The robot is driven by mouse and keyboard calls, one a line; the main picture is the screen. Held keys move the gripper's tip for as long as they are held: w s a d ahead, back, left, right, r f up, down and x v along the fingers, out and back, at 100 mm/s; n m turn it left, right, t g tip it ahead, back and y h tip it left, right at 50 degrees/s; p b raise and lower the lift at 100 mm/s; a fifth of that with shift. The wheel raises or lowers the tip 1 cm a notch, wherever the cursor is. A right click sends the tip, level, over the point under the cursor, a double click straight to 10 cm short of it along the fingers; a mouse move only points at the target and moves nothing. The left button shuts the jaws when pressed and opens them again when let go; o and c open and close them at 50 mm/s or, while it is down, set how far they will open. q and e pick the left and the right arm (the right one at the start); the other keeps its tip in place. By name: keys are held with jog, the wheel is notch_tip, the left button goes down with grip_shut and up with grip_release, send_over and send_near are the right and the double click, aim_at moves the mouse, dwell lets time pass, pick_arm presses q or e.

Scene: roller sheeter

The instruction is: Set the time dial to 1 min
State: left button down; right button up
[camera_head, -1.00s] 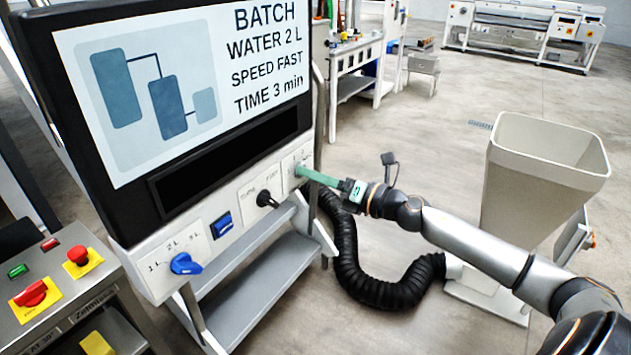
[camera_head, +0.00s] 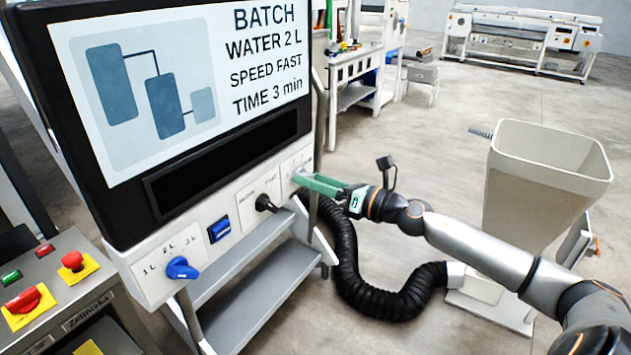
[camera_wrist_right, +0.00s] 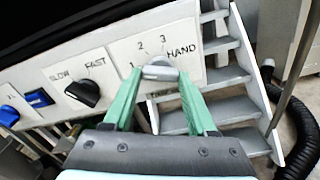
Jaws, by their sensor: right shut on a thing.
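The time dial (camera_wrist_right: 158,71) is a light grey knob on a white plate on the panel, with the marks 1, 2, 3 and HAND around it. In the right wrist view its bar lies nearly level; I cannot tell exactly which mark it points at. My right gripper (camera_head: 300,178) has green fingers that reach the dial from the front. In the right wrist view the fingers (camera_wrist_right: 158,76) stand on either side of the knob, shut on it. In the head view the fingers hide the knob. The screen (camera_head: 215,85) reads TIME 3 min. My left gripper is not in view.
Left of the time plate are the black SLOW/FAST knob (camera_head: 265,202), a blue switch (camera_head: 219,229) and the blue water knob (camera_head: 181,268). Grey steps (camera_head: 250,310) stand below. A black hose (camera_head: 365,292) curves under my right arm. A beige hopper (camera_head: 535,200) stands right.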

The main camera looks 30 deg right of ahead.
jog(key=o, duration=1.4)
jog(key=shift+c, duration=0.2)
jog(key=shift+s, duration=0.15)
jog(key=b+v, duration=0.1)
jog(key=v, duration=1.1)
jog(key=shift+s, duration=0.1)
